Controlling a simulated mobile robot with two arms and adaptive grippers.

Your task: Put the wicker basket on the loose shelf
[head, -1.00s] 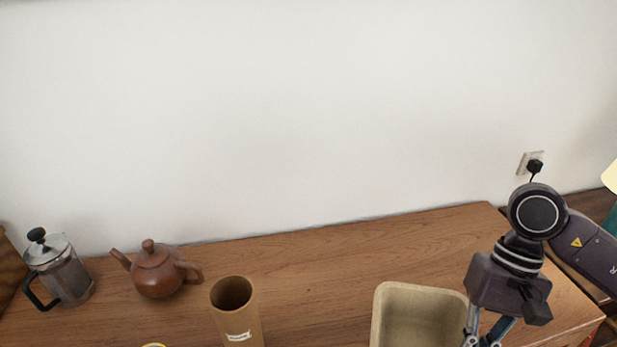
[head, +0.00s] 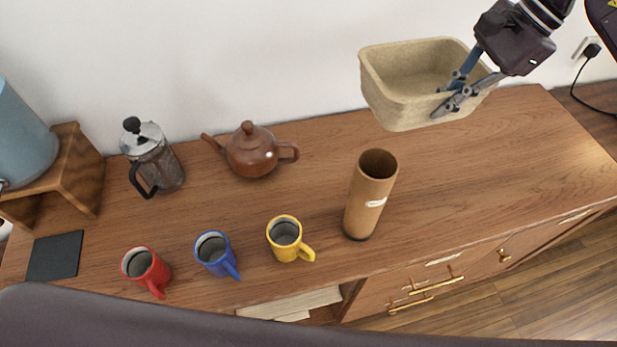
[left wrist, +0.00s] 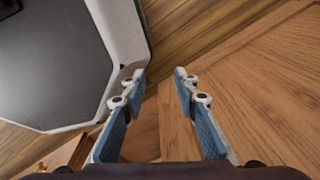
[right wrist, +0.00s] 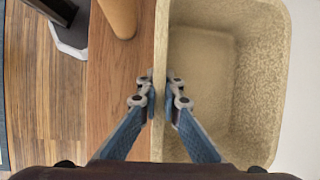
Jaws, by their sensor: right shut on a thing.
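The beige wicker basket (head: 420,75), open at the top, is held in the air above the right back of the wooden cabinet top, near the wall. My right gripper (head: 447,96) is shut on its near wall. The right wrist view shows the fingers (right wrist: 160,88) on either side of the basket's rim (right wrist: 161,40). My left gripper (left wrist: 155,78) is open and empty above wood in the left wrist view; the head view does not show it. A wooden stand (head: 75,165) at the far left bears a blue-grey container. I cannot tell whether it is the loose shelf.
A brown cylinder (head: 370,195) stands upright left of and below the basket. A teapot (head: 252,150) and a French press (head: 152,158) stand at the back. Red (head: 146,270), blue (head: 216,254) and yellow (head: 287,238) mugs line the front. The cabinet top's right side is clear.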

